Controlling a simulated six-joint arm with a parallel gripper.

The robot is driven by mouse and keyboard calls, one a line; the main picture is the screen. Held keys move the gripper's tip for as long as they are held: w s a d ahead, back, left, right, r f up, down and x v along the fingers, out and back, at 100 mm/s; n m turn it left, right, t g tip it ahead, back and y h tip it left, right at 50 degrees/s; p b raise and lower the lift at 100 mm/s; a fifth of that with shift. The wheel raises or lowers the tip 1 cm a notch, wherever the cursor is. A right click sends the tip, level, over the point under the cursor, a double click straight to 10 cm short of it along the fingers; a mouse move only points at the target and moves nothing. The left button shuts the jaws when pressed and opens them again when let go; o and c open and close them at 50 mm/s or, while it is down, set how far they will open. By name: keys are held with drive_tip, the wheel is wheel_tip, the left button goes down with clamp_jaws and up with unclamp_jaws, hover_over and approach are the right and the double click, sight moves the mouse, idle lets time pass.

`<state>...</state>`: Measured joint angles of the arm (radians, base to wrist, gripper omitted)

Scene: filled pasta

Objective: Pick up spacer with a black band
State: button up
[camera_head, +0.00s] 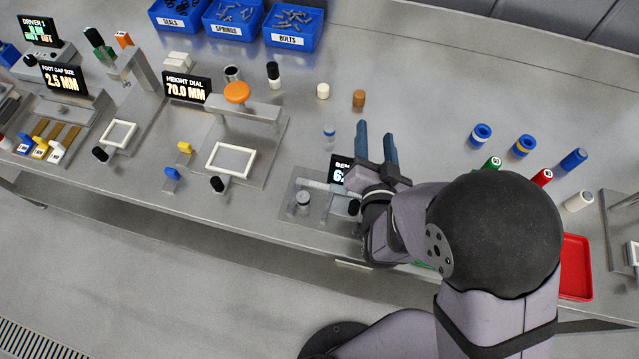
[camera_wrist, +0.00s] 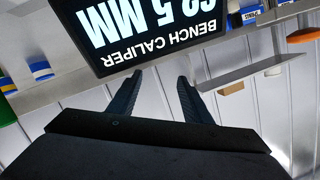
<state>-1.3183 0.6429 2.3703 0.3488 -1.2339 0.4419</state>
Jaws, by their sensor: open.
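A small upright cylinder (camera_head: 273,75), dark on its upper part and white below, stands at the back of the bench in the head view. It is the piece there that most looks like a spacer with a black band, but it is too small to be sure. My gripper (camera_head: 376,142) is open and empty, with its blue fingers apart above the bench caliper. It is to the right of and nearer than that cylinder, well apart from it. In the wrist view my open fingers (camera_wrist: 159,80) point past the caliper's display (camera_wrist: 150,28), with nothing between them.
A white cylinder (camera_head: 323,91), a brown one (camera_head: 358,98) and a blue-banded one (camera_head: 329,131) stand near my gripper. Blue-ringed pieces (camera_head: 481,134) stand right. The height dial fixture (camera_head: 237,110) is left. Blue bins (camera_head: 290,40) line the back. The back right bench is clear.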

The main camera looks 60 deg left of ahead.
sight(304, 203)
drive_tip(key=s+a+r+n+g+y, duration=0.1)
drive_tip(key=s+a+r+y, duration=0.2)
drive_tip(key=s, duration=0.7)
drive_tip(key=s+d+f+n, duration=0.1)
drive_tip(key=s+f+n, duration=0.1)
drive_tip(key=f, duration=0.1)
drive_tip(key=s+d+f+n+b, duration=0.1)
drive_tip(key=s+d+f+n, duration=0.1)
drive_tip(key=s+f, duration=0.1)
drive_tip(key=s+d+f+n+g, duration=0.1)
drive_tip(key=s+f+n, duration=0.2)
drive_tip(key=f, duration=0.1)
drive_tip(key=shift+s+d+f+b, duration=0.25)
drive_tip(key=shift+d+f+b, duration=0.05)
drive_tip(key=shift+d+f, duration=0.1)
drive_tip(key=shift+p+x, duration=1)
drive_tip(key=shift+x, duration=1.55)
drive_tip(key=shift+r, duration=0.1)
clamp_jaws()
